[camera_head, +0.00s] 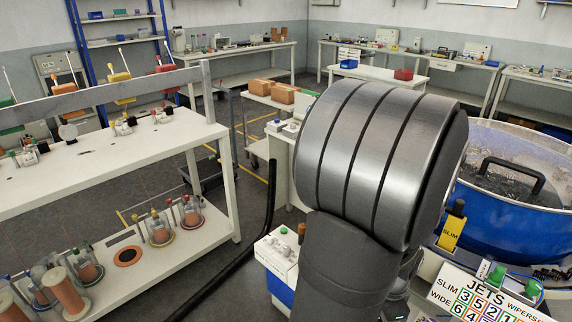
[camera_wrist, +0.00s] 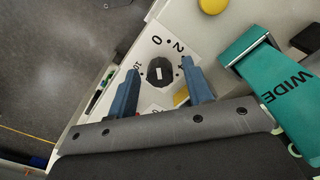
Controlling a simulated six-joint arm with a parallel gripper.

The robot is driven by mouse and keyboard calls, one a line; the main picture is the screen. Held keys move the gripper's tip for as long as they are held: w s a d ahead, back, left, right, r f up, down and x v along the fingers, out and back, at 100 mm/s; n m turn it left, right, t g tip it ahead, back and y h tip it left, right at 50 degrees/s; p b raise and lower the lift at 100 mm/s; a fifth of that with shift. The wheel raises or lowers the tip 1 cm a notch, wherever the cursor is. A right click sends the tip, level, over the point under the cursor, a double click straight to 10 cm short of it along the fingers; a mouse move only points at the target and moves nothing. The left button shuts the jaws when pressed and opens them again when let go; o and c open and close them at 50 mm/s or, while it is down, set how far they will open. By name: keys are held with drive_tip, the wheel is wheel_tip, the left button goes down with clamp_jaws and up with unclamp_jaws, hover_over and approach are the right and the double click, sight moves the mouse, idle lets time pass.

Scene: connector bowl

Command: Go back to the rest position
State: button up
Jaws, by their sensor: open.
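My gripper (camera_wrist: 161,68) shows in the wrist view with its two blue fingers spread apart and nothing held between them. Between the fingertips, a black knob (camera_wrist: 160,73) on a white dial plate with numbers is seen; I cannot tell how far the fingers are from it. In the head view my large grey arm link fills the middle right and hides my gripper.
A blue bowl (camera_head: 510,226) with a dark handle stands at the right, close to my arm. A number board (camera_head: 487,297) is at the lower right. A teal "WIDE" tag (camera_wrist: 272,80) lies right of the fingers. A white bench (camera_head: 100,160) stands left; grey floor lies between.

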drive_tip(key=shift+m, duration=0.7)
idle(2.0)
